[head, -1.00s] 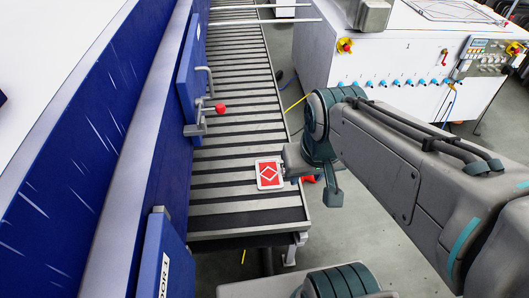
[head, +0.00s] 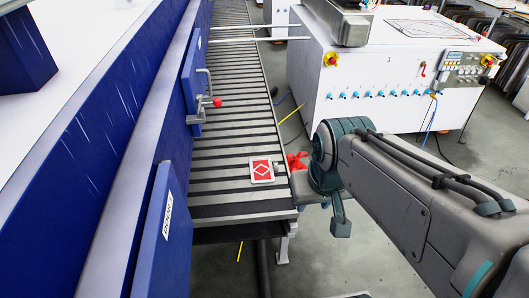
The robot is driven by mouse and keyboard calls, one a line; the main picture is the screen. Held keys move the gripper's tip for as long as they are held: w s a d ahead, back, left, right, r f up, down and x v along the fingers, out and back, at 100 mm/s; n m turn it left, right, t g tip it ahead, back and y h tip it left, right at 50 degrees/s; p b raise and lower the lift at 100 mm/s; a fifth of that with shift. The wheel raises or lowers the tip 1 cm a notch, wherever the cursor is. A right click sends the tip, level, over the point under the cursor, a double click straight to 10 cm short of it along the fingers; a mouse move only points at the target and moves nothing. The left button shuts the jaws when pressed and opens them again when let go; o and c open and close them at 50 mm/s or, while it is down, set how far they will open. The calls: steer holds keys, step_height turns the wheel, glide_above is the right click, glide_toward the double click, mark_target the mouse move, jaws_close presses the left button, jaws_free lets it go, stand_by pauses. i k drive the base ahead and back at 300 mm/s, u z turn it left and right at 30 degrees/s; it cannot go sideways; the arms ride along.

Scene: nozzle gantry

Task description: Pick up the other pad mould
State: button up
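My gripper (head: 298,180) is just right of the plate, by the conveyor's right edge. My wrist hides most of it. A small gap shows between it and the plate. Its fingers are not clear, so I cannot tell whether it is open or shut.
The roller conveyor (head: 232,95) runs away along a blue machine wall with a red-knobbed latch (head: 217,102) and a blue door (head: 165,235). A red item (head: 296,160) shows beside my wrist. A white cabinet (head: 390,75) stands at the back right. Grey floor lies between.

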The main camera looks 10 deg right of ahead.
mark_target(262, 170)
steer(key=z, duration=0.15)
steer(key=i, duration=1.1)
steer(key=u, duration=0.1)
